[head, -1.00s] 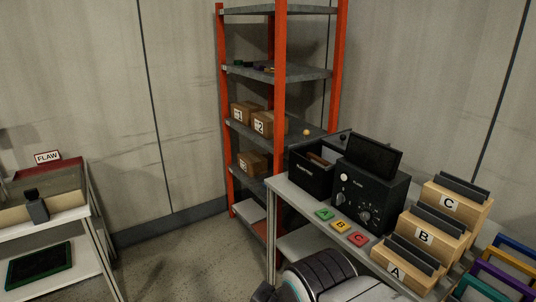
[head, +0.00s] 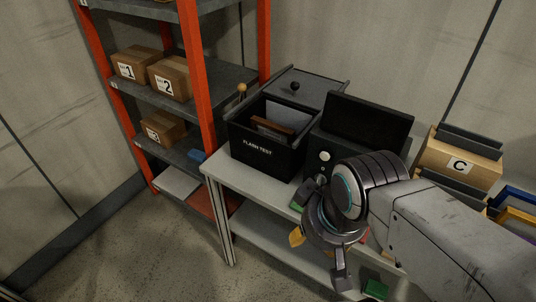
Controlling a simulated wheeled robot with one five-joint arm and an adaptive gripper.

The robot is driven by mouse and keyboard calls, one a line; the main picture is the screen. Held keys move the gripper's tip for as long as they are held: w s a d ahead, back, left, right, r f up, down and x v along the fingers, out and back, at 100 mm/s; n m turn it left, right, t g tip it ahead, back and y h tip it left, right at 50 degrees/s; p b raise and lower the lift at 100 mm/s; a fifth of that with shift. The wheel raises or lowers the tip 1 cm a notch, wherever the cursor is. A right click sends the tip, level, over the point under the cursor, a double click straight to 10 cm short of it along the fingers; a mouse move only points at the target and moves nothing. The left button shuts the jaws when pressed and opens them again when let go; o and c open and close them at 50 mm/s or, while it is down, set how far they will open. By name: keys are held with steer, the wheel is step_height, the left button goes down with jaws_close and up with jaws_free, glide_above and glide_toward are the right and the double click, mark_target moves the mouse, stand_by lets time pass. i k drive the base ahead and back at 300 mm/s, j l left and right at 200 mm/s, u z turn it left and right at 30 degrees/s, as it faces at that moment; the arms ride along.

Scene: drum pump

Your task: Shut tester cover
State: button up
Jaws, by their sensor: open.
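The flash tester is a black open-topped box (head: 262,150) marked FLASH TEST, on the grey table. Its grey cover (head: 310,88), with a black knob (head: 295,86), lies back behind the box, leaving the opening uncovered. A brown piece (head: 273,127) and a pale panel show inside the box. My gripper (head: 318,238) is open, in front of and to the lower right of the box, over the table's front edge. It is apart from the cover and the knob. I see nothing held between its fingers.
A black device with a raised screen (head: 367,121) stands just right of the box, partly behind my arm. The orange-post shelf (head: 197,75) with cartons stands close at left. Floor at lower left is clear.

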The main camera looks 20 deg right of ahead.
mark_target(309, 90)
steer(key=i+j+z, duration=0.65)
steer(key=i+j, duration=0.05)
steer(key=i, duration=0.05)
